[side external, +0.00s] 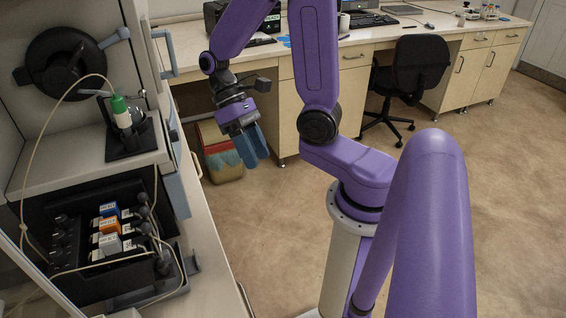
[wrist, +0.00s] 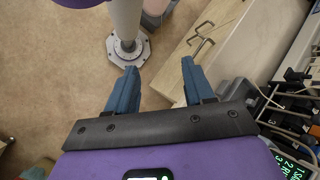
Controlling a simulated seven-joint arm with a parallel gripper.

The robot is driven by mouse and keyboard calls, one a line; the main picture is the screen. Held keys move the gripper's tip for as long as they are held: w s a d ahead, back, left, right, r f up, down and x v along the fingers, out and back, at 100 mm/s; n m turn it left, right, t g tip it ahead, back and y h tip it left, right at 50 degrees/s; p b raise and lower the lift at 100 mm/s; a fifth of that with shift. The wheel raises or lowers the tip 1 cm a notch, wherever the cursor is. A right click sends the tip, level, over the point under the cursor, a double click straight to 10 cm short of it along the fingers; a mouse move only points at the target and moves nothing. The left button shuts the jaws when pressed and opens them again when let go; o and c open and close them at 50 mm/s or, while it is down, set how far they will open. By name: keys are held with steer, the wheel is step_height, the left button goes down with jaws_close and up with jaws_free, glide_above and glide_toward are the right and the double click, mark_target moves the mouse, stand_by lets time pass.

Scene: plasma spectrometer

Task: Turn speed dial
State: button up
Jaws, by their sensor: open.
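My gripper (side external: 255,158) hangs in the air in the side view, to the right of the spectrometer bench and well apart from it. Its two blue fingers point down; in the wrist view the gripper (wrist: 158,70) is open, with nothing between the fingers. The spectrometer (side external: 90,165) stands at the left of the side view. A black device with several knobs and tubes (side external: 110,235) sits in its lower part. I cannot make out a speed dial for certain in either view. A dark display with green digits (wrist: 293,166) shows at the wrist view's lower right corner.
A vial with a green cap (side external: 121,112) stands on the spectrometer's upper shelf, with a thin tube leading from it. A black office chair (side external: 416,75) and a back counter (side external: 400,35) stand behind. A bin (side external: 220,155) is on the floor behind my gripper. The middle floor is free.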

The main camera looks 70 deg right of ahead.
steer(key=s+a+r+n+t+h, duration=0.1)
steer(key=s+a+n+t, duration=0.3)
steer(key=n, duration=0.7)
steer(key=shift+s+r+t+h, duration=0.4)
steer(key=shift+s+t+h, duration=0.6)
steer(key=shift+s, duration=1.05)
